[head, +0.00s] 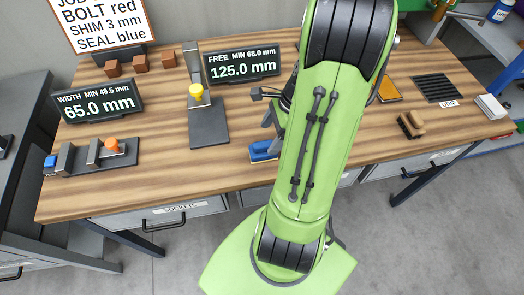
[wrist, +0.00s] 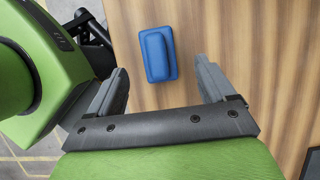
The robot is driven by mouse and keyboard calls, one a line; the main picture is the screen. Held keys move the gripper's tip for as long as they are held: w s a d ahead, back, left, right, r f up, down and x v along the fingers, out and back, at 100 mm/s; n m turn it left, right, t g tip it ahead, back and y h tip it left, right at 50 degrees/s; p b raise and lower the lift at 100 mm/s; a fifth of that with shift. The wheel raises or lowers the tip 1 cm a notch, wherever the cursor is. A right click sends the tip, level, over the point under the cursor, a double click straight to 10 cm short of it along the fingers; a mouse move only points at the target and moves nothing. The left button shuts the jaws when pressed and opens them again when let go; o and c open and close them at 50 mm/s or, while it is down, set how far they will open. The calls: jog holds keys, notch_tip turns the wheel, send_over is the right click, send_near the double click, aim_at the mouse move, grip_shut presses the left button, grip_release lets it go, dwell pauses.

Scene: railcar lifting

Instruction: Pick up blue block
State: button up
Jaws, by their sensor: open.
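The blue block (wrist: 155,53) lies on the wooden bench top, a raised bar on a wider base. In the head view the blue block (head: 262,151) shows left of my green arm, its right part hidden by the arm. My gripper (wrist: 163,72) is open in the wrist view, its two grey fingers spread wide. The block appears between and just beyond the fingertips, with space on both sides; nothing is held. In the head view my gripper (head: 271,119) is partly hidden behind the arm, near the block. The height of the fingers above the bench is unclear.
A grey stand with a yellow knob (head: 196,91) stands left of the block. A vise-like fixture (head: 95,156) with orange and blue knobs sits farther left. Two displays (head: 242,66) (head: 98,104) stand behind. Brown pieces (head: 411,125) and a dark grate (head: 438,88) lie at right.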

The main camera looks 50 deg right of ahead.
aim_at(265, 143)
jog(key=shift+s+x, duration=0.25)
jog(key=shift+x, duration=0.85)
jog(key=b+x, duration=0.1)
jog(key=x, duration=0.4)
jog(key=shift+w+a+b, duration=0.15)
jog(key=shift+w+b, duration=0.05)
jog(key=shift+b, duration=0.2)
jog(key=shift+r, duration=0.1)
jog(key=c, duration=1.1)
